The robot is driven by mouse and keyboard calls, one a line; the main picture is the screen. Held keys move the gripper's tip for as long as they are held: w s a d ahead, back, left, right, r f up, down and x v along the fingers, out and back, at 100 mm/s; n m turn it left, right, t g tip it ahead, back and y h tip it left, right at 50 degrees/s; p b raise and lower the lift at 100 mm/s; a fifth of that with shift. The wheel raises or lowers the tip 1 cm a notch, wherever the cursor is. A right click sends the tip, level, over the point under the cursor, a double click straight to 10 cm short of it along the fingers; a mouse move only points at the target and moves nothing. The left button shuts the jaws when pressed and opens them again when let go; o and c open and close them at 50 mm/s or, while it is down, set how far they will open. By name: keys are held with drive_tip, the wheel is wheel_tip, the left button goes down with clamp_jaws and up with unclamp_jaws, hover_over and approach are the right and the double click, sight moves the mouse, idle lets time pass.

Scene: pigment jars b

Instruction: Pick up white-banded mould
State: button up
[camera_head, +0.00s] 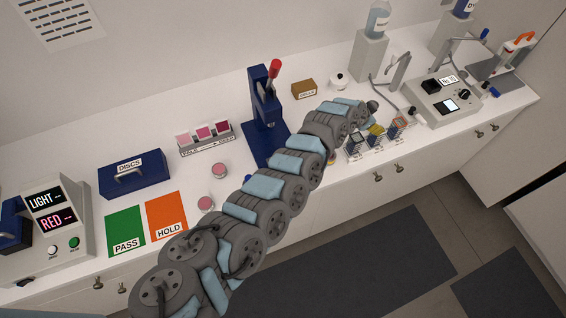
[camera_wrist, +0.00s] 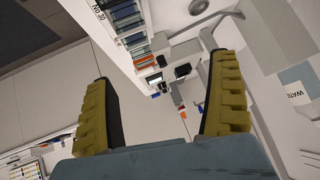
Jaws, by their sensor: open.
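My gripper (camera_wrist: 165,72) is open in the wrist view, with its two yellow ribbed fingers wide apart and nothing between them. In the head view my arm reaches across the bench to the right and hides what lies behind it. I cannot make out a mould with a clear white band in either view. Two small round pink-topped pieces, one (camera_head: 219,170) farther back and one (camera_head: 206,204) nearer the front, stand left of my arm. Whether either has a white band is too small to tell.
A blue press (camera_head: 264,115) with a red-knobbed lever stands behind my arm. Small coloured racks (camera_head: 376,138) stand at the front edge beside my arm's end. A grey device (camera_head: 442,100) is at right. The green PASS mat (camera_head: 125,226) and orange HOLD mat (camera_head: 166,212) are clear.

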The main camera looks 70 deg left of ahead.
drive_tip(key=s+a+f+m+g+h, duration=0.1)
drive_tip(key=s+g, duration=0.2)
drive_tip(key=s, duration=0.7)
drive_tip(key=s+a+f+m+g+b, duration=0.1)
drive_tip(key=s+f+g, duration=0.1)
drive_tip(key=s, duration=0.7)
drive_tip(key=s+a+f+m+g+h, duration=0.1)
drive_tip(key=s+a+f+g, duration=0.1)
drive_tip(key=s, duration=0.8)
drive_tip(key=shift+s+g+h+b, duration=0.3)
drive_tip(key=shift+g+b, duration=0.1)
drive_tip(key=shift+g, duration=0.4)
drive_tip(key=shift+s+d+f, duration=0.1)
drive_tip(key=shift+s, duration=0.15)
drive_tip(key=shift+w+d+f+p, duration=0.1)
drive_tip(key=shift+f+p, duration=0.2)
drive_tip(key=shift+f, duration=3.25)
drive_tip(key=c, duration=1.4)
drive_tip(key=shift+o, duration=0.2)
drive_tip(key=shift+r, duration=0.1)
